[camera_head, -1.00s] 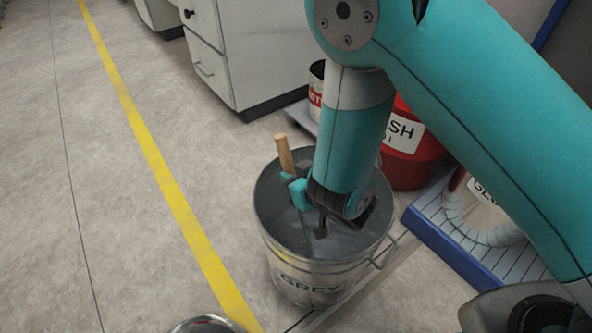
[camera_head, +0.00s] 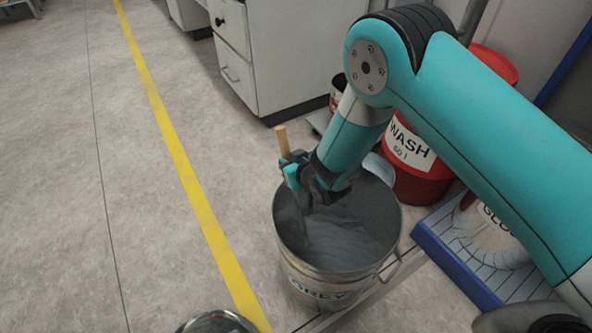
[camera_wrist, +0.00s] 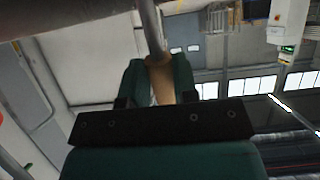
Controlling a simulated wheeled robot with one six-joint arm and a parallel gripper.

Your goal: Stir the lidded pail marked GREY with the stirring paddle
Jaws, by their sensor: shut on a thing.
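The pail marked GREY (camera_head: 335,283) stands on the floor, with its top open and grey contents (camera_head: 350,240) showing inside. No lid covers it in the head view. My gripper (camera_head: 298,178) is over the left far part of the pail's rim, shut on the stirring paddle. The paddle's wooden handle (camera_head: 283,141) sticks up above the jaws. Its lower part reaches down into the pail, and its end is hidden in the contents. In the wrist view, the paddle (camera_wrist: 160,78) sits between my gripper's two fingers (camera_wrist: 158,85), with a metal shaft running on beyond the wood.
A red WASH bin (camera_head: 422,180) stands behind the pail at right. A blue-edged grated tray (camera_head: 455,265) lies right of the pail. A white drawer cabinet (camera_head: 235,65) is behind. Another round container (camera_head: 218,322) shows at the bottom edge. Floor left of the pail is clear.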

